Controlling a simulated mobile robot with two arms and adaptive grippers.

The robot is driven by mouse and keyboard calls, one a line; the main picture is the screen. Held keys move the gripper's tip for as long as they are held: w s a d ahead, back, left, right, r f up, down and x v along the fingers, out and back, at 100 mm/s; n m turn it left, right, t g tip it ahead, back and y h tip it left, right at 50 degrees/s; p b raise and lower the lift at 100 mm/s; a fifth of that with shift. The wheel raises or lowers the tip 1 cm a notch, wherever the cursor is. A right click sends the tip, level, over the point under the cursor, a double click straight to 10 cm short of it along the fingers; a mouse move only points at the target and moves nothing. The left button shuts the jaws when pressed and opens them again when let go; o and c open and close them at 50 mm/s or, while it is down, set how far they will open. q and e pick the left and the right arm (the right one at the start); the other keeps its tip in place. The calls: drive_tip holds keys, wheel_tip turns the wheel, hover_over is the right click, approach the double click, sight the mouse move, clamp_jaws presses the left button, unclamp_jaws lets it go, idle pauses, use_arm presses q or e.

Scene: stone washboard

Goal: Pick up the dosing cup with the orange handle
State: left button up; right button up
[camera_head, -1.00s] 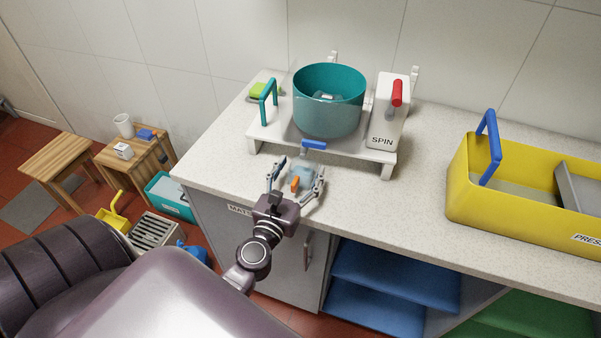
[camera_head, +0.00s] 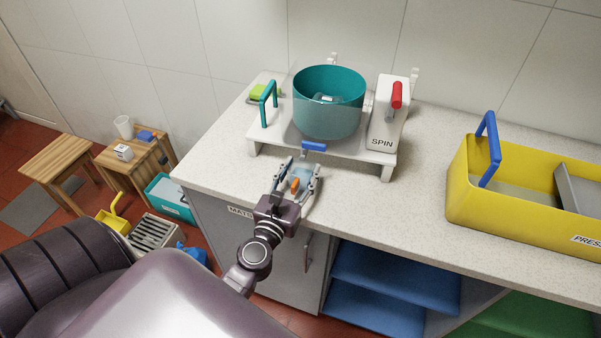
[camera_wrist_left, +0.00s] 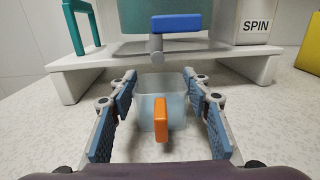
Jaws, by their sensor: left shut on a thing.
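The dosing cup (camera_wrist_left: 172,97) is a small translucent pale-blue cup with an orange handle (camera_wrist_left: 160,119) facing my wrist. It stands on the counter in front of the white spinner stand, and it also shows in the head view (camera_head: 298,172). My left gripper (camera_head: 299,178) has its fingers on both sides of the cup and is shut on it. In the left wrist view the finger pads of the left gripper (camera_wrist_left: 164,92) flank the cup's side walls. The cup looks upright. My right gripper is not in view.
Just behind the cup is the white stand (camera_head: 265,135) with a teal tub (camera_head: 328,112) and a blue lever (camera_head: 313,146) at its front. A SPIN box (camera_head: 385,125) stands at its right. A yellow bin (camera_head: 500,205) is at the right. The counter between is clear.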

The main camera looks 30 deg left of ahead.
use_arm(q)
drive_tip(key=shift+r, duration=0.2)
drive_tip(key=shift+r+p, duration=0.6)
drive_tip(key=shift+p, duration=0.1)
drive_tip(key=shift+s+d+f+b, duration=0.2)
drive_tip(key=shift+s+b, duration=0.2)
drive_tip(key=shift+s, duration=0.35)
drive_tip(key=b+v, duration=0.9)
drive_tip(key=v, duration=0.7)
drive_tip(key=shift+s, duration=0.2)
drive_tip(key=shift+r, duration=0.1)
